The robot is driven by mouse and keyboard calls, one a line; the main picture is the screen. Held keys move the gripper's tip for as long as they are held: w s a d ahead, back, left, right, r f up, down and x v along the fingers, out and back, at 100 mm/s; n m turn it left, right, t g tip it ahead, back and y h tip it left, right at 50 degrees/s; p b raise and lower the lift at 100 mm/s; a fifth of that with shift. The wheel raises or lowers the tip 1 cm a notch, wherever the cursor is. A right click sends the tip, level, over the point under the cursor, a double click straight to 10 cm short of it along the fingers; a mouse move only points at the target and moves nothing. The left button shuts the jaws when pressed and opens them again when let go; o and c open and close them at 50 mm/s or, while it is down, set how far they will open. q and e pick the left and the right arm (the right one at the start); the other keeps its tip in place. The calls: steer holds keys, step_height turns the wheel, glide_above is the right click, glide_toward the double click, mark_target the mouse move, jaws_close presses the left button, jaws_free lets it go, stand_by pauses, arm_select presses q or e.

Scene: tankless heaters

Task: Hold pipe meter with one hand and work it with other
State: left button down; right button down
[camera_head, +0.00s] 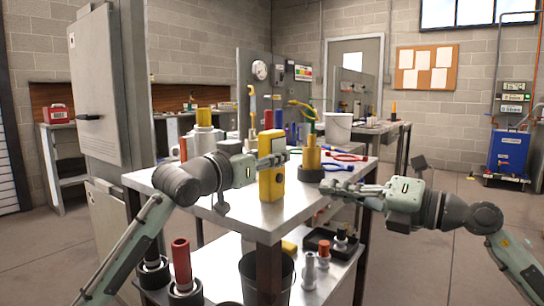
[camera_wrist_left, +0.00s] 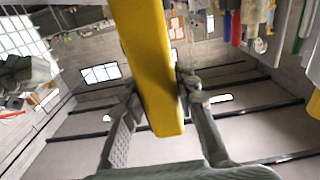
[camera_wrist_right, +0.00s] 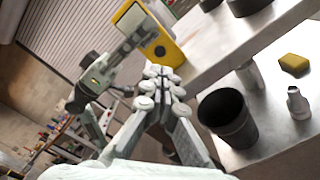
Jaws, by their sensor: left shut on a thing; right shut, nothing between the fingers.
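The pipe meter (camera_head: 271,171) is a tall yellow block with a pale screen and a dark round spot on its front. It is upright at the front of the metal table (camera_head: 222,207). My left gripper (camera_head: 273,160) is shut on its upper part; the left wrist view shows the yellow body (camera_wrist_left: 150,60) between both fingers. My right gripper (camera_head: 338,186) is shut and empty, to the right of the meter and apart from it. In the right wrist view the meter (camera_wrist_right: 160,42) shows beyond my right fingertips (camera_wrist_right: 160,82). Whether the meter's base touches the table is unclear.
Behind the meter stand a yellow cylinder on a dark base (camera_head: 311,160), red-handled pliers (camera_head: 348,157) and a white bucket (camera_head: 338,128). A lower shelf holds a black bin (camera_head: 266,276) and several fittings. A tall grey cabinet (camera_head: 98,90) stands at left.

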steer(key=shift+a, duration=0.1)
steer(key=s+a+r+m+t+y, duration=0.4)
steer(key=r+m, duration=0.3)
steer(key=m, duration=0.4)
steer(key=m+t+h, duration=0.8)
steer(key=m+h, duration=0.4)
steer(key=m, duration=1.2)
glide_toward(285, 165)
steer(key=shift+x, duration=1.95)
steer(key=shift+w, duration=0.2)
